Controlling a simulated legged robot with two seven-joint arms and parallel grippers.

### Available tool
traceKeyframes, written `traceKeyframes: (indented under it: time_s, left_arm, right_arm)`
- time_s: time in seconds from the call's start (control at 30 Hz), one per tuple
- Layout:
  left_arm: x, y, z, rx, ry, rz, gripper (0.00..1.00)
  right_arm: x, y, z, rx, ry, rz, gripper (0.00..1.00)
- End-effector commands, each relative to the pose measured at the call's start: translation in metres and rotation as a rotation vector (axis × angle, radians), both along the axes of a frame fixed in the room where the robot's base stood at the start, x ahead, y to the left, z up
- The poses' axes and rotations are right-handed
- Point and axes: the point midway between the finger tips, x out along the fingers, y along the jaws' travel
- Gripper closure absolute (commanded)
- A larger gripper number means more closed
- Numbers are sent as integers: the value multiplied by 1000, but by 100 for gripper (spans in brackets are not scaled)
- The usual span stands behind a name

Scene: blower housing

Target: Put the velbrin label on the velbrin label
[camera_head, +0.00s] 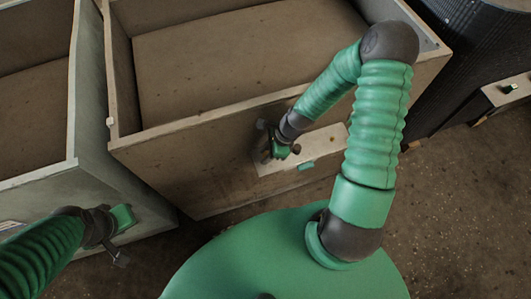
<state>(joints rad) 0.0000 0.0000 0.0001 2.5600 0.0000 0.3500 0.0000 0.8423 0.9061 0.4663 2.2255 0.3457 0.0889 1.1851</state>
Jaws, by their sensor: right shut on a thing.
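My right gripper (268,152) is at the front wall of the middle bin, over the left end of a pale oblong plate (322,145). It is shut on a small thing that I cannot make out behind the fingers. A small green piece (306,166) shows at the plate's lower edge. No lettering is readable, so I cannot tell which of these is a velbrin label. My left gripper (118,258) hangs low at the left, beside the left bin; I cannot tell whether its fingers are open or shut.
The middle bin (190,130) is a large open wooden box. A pale-walled left bin (88,130) stands close beside it. At the right is a dark ribbed container (460,60) with a pale plate (490,92) beside it. Bare brown floor (450,210) lies at the lower right.

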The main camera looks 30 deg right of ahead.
Motion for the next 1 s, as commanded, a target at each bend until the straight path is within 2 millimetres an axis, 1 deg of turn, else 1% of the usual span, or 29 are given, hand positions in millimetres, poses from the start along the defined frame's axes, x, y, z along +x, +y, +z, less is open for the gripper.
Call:
traceKeyframes:
  time_s: [0.8, 0.83, 1.0]
  left_arm:
    - [0, 0, -15, 0, 0, 0, 64]
    - [0, 0, -14, 0, 0, 0, 64]
    - [0, 0, -14, 0, 0, 0, 64]
  right_arm:
    - [0, 0, -21, 0, 0, -1, 100]
    - [0, 0, -21, 0, 0, -1, 71]
    - [0, 0, -20, 0, 0, 0, 49]
